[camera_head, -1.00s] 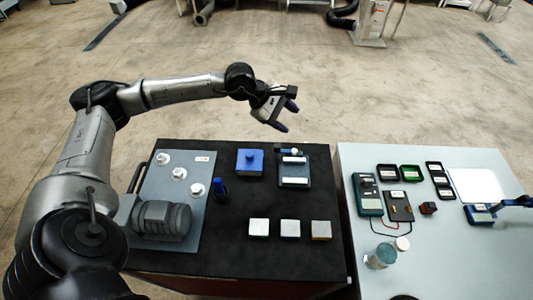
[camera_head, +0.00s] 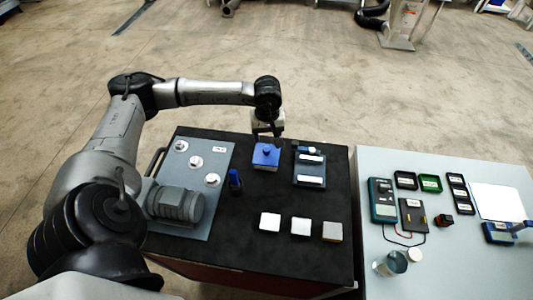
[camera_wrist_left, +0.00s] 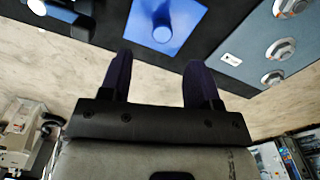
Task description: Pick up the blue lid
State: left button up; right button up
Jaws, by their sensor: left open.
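The blue lid (camera_head: 266,153) is a square plate with a round knob, lying at the back of the black table. In the left wrist view the lid (camera_wrist_left: 178,35) and its knob lie just ahead of the fingertips. My left gripper (camera_head: 266,136) hangs at the table's back edge, just behind the lid. In the left wrist view its two dark fingers (camera_wrist_left: 158,72) are apart with nothing between them. The fingers look clear of the knob. My right gripper is not in view.
A dark-blue tray (camera_head: 310,172) with white labels lies right of the lid. A blue upright item (camera_head: 234,183) stands left of it. White-topped blocks (camera_head: 300,226) lie in front. A grey plate with a motor (camera_head: 176,204) is at left.

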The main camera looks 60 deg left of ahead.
aim_at(267, 149)
pick_arm(q)
jog(key=shift+s+f+p, duration=0.15)
jog(key=shift+f+p, duration=0.2)
jog(key=shift+f, duration=3.55)
jog(key=c, duration=1)
